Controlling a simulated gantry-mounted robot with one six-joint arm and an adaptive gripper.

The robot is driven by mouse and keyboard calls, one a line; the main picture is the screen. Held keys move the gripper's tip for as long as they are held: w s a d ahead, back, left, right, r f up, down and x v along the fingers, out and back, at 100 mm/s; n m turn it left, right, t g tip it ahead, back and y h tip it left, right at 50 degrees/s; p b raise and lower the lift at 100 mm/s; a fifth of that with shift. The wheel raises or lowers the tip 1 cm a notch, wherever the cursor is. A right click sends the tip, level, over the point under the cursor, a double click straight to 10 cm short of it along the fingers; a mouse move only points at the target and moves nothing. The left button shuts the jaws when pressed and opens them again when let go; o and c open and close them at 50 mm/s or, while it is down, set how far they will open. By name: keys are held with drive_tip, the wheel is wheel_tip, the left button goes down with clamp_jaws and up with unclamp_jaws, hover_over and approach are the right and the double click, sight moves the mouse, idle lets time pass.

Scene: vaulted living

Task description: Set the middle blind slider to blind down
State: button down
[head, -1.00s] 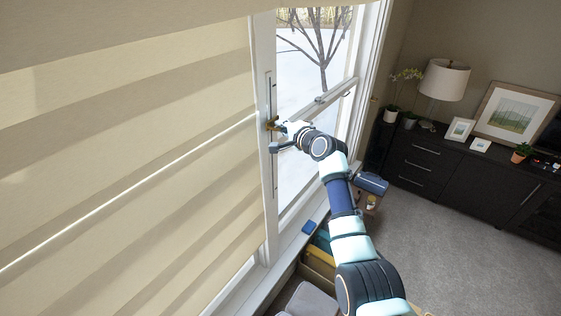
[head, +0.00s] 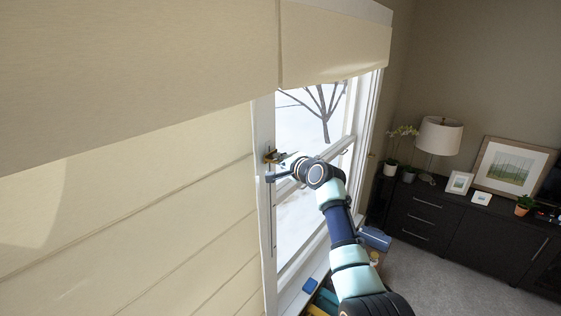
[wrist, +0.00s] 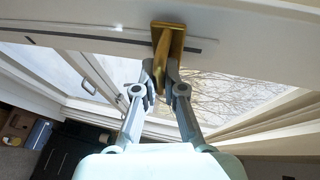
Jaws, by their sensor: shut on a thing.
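The brass blind slider (head: 270,156) sits on the white window post (head: 262,125) between the blind-covered window and the bare window, in the head view. The fingertips partly hide the knob. In the head view the slot shows mainly below the slider.
A cream blind (head: 130,220) covers the left window. A shorter cream blind (head: 335,45) hangs over the top of the right window. A dark cabinet (head: 445,225) with a lamp (head: 438,140) and frames stands at the far right. Grey carpet (head: 440,280) lies before it.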

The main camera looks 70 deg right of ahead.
drive_tip(key=c, duration=1.3)
unclamp_jaws()
drive_tip(key=shift+s+d+r, duration=0.1)
drive_tip(key=shift+d+r, duration=0.05)
drive_tip(key=shift+r, duration=0.25)
drive_tip(key=shift+c, duration=0.2)
drive_tip(key=shift+o, duration=0.5)
drive_tip(key=shift+f, duration=0.1)
drive_tip(key=v, duration=1.2)
drive_tip(key=shift+f, duration=0.15)
